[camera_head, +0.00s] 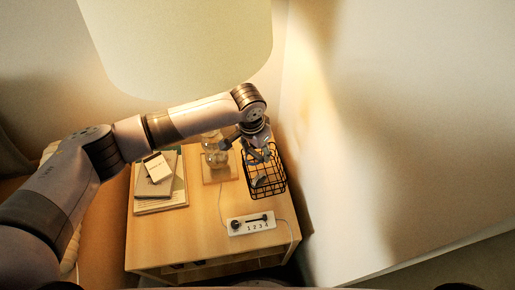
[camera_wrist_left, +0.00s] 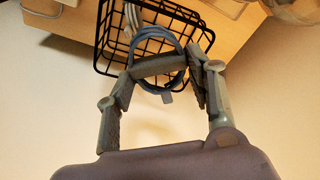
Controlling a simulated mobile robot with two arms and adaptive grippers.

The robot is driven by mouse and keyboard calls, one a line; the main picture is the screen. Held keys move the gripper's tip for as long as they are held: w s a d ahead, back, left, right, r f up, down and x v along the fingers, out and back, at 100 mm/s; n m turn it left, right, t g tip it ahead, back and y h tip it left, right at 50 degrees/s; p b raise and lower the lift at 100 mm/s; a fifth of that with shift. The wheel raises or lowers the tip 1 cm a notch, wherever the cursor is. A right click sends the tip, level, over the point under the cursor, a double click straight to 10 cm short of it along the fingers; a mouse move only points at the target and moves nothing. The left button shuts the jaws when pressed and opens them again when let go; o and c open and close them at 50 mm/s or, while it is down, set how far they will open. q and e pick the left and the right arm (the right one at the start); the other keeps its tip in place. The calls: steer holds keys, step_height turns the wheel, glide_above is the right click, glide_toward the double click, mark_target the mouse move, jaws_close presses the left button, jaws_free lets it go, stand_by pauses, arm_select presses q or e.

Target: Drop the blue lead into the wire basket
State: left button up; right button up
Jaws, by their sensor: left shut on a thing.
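My left gripper (camera_head: 257,150) is over the black wire basket (camera_head: 281,185) at the right edge of the wooden stand. It is shut on the blue lead (camera_wrist_left: 179,44), a grey-blue loop. In the left wrist view the loop hangs between the fingers of the gripper (camera_wrist_left: 163,72), in front of the wire basket (camera_wrist_left: 98,45). Whether the loop touches the wires I cannot tell. A small grey thing (camera_head: 260,181) shows inside the basket. My right gripper is out of view.
A white power strip (camera_head: 251,224) with black plugs lies near the stand's front. Notebooks (camera_head: 173,195) with a small white box (camera_head: 157,167) are at the left. A glass lamp base (camera_head: 213,158) stands left of the basket, under a large shade (camera_head: 180,45). The wall is close at right.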

mark_target(255, 155)
arm_select(q)
steer(key=o, duration=1.2)
steer(key=shift+r, duration=0.1)
steer(key=r, duration=0.7)
steer(key=shift+s+a+r, duration=0.15)
steer(key=shift+s+a, duration=0.25)
